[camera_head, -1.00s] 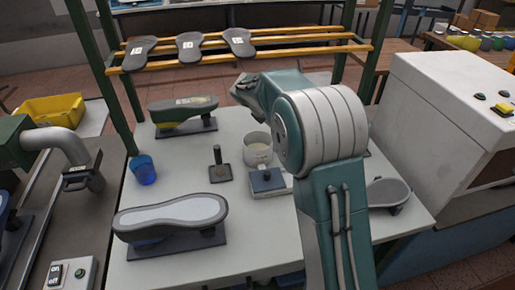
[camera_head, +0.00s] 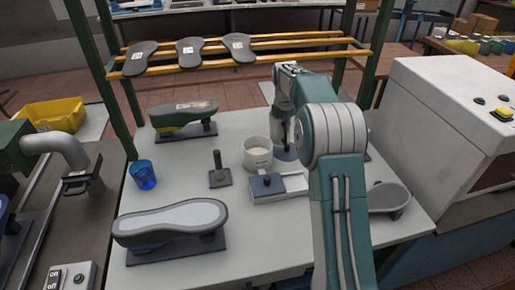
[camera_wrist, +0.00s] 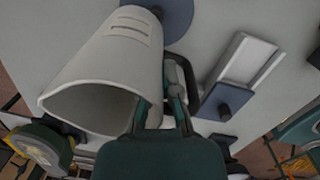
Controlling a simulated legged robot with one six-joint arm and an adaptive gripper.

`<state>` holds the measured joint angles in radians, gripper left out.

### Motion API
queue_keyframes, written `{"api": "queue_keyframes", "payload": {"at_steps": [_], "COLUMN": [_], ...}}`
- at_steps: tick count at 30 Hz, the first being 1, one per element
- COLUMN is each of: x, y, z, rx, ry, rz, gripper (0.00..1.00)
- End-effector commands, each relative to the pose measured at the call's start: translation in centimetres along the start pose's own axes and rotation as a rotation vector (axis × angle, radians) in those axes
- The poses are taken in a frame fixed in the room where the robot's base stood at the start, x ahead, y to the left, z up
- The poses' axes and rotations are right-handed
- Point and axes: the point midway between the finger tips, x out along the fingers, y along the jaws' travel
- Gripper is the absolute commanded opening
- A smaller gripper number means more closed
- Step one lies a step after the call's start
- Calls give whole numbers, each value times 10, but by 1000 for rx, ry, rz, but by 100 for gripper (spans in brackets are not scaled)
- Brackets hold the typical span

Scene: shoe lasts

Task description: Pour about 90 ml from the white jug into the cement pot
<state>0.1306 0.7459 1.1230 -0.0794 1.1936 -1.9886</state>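A white vessel (camera_head: 257,160) with pale contents stands upright on the table. I take it for the white jug. In the wrist view the white jug (camera_wrist: 105,65) is large and close, its mouth toward the lower left and a dark handle (camera_wrist: 188,78) on its right. My gripper (camera_head: 288,138) is just right of the vessel. I cannot make out a separate cement pot; my arm hides part of the table.
A blue cup (camera_head: 144,175) is left. Shoe lasts (camera_head: 172,218) line the left side. A white machine (camera_head: 440,120) is right.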

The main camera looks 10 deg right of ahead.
Motion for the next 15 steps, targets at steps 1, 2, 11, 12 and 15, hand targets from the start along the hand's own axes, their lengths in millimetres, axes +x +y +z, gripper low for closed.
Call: {"api": "queue_keyframes", "payload": {"at_steps": [1, 2, 11, 12, 15], "x": [1, 1, 2, 2, 2], "y": [0, 1, 1, 1, 1], "z": [3, 3, 7, 7, 7], "rx": [2, 3, 1, 1, 1], "ry": [24, 36, 100, 102, 102], "rz": [-4, -7, -21, -21, -21], "gripper": [0, 0, 0, 0, 0]}}
